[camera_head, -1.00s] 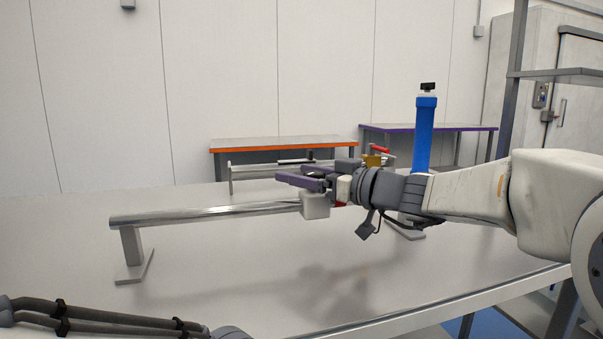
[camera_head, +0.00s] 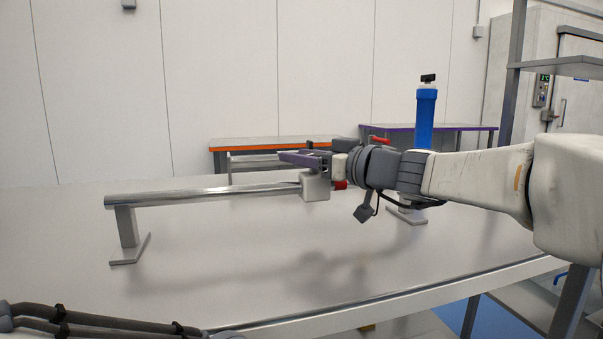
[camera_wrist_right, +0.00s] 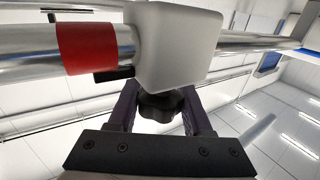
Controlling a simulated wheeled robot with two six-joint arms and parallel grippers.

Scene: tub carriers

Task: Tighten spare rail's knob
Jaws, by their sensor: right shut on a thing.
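A long shiny rail (camera_head: 215,194) stands on grey feet on the table, running left to right. A white block (camera_head: 316,187) sits on it. In the right wrist view the white block (camera_wrist_right: 178,45) has a red band (camera_wrist_right: 88,48) beside it and a dark lobed knob (camera_wrist_right: 161,105) under it. My right gripper (camera_head: 302,158) is at the block, and in the right wrist view its fingers (camera_wrist_right: 160,108) stand on both sides of the knob, shut on it. In the head view the knob is hidden. My left gripper is out of view.
The wide grey table (camera_head: 230,265) is clear in front of the rail. A blue upright cylinder (camera_head: 425,120) stands behind my right arm. Further back are an orange-edged table (camera_head: 275,143) and a purple-edged table (camera_head: 470,128). A shelf post (camera_head: 513,75) rises at the right.

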